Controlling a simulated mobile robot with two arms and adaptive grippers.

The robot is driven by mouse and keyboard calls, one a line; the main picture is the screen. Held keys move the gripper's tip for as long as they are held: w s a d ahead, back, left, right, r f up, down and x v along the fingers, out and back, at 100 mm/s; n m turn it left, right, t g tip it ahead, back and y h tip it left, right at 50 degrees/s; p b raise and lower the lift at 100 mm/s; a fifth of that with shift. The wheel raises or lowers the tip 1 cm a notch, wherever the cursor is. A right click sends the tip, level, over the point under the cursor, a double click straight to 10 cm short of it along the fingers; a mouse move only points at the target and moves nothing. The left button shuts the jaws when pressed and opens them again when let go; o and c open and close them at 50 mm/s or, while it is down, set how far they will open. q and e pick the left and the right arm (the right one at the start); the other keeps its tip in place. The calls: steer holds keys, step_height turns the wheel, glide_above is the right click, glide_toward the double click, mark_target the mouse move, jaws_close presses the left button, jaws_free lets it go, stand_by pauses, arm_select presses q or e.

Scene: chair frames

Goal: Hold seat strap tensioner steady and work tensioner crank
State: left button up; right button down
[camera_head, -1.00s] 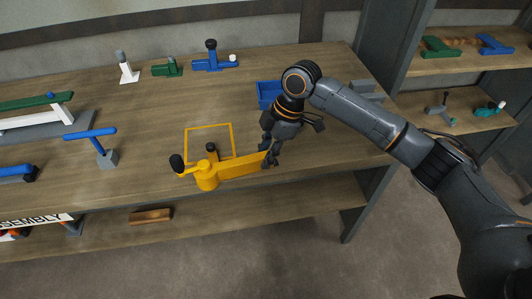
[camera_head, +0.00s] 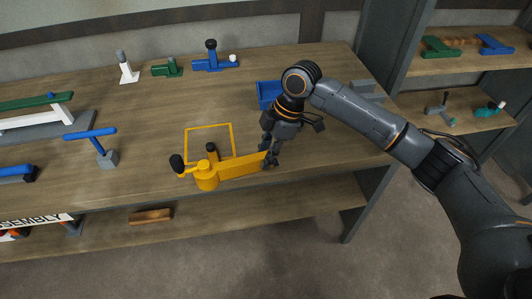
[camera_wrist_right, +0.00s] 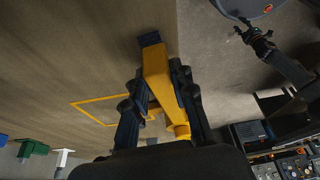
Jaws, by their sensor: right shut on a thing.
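The yellow strap tensioner (camera_head: 240,166) lies at the front edge of the bench, with a round drum (camera_head: 206,182) at its left end. Its crank (camera_head: 190,170) is a short yellow arm with a black knob (camera_head: 176,163) pointing up and left. My right gripper (camera_head: 270,152) is shut on the right end of the tensioner's bar. In the right wrist view the yellow bar (camera_wrist_right: 158,75) runs between the fingers. A dark jointed arm end (camera_wrist_right: 260,42), likely my left gripper, shows at upper right, away from the tensioner; its fingers are too small to read.
A yellow square outline (camera_head: 208,125) is on the bench behind the tensioner. A blue bin (camera_head: 268,92) stands behind my right gripper. A blue T-shaped part (camera_head: 90,133) on a grey block is to the left. Several fixtures stand along the back.

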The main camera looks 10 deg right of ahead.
stand_by(0.3)
arm_select(q)
steer(key=shift+r+p, duration=0.3)
stand_by(0.5)
steer(key=shift+o, duration=0.3)
